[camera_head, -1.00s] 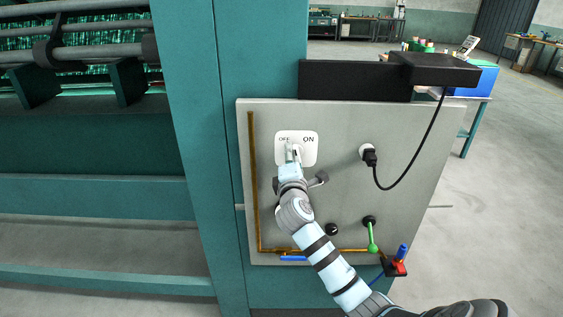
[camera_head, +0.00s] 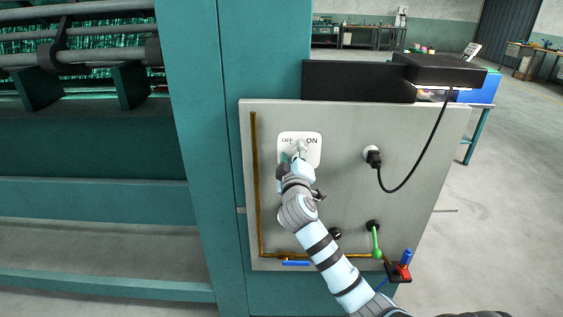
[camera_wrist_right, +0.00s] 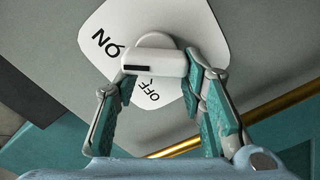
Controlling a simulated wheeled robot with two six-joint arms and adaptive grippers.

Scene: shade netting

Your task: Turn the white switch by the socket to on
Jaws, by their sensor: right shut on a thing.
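The white switch (camera_head: 300,146) sits on a white plate (camera_head: 314,158) marked OFF on the left and ON on the right, on a grey panel. The wrist view shows its bar-shaped knob (camera_wrist_right: 165,62) with a black mark at one end. The mark lies between the ON and OFF labels, not squarely at either. My right gripper (camera_head: 297,158) is shut on the knob, with one finger at each side in the wrist view (camera_wrist_right: 163,85). The socket (camera_head: 371,153), with a black plug in it, is right of the switch. My left gripper is out of view.
A black cable (camera_head: 424,150) runs from the plug up to a black box (camera_head: 438,70) over the panel. Below are a green lever (camera_head: 376,241), a red and blue control (camera_head: 403,266) and a brown pipe (camera_head: 256,190). A teal machine frame (camera_head: 240,60) stands left.

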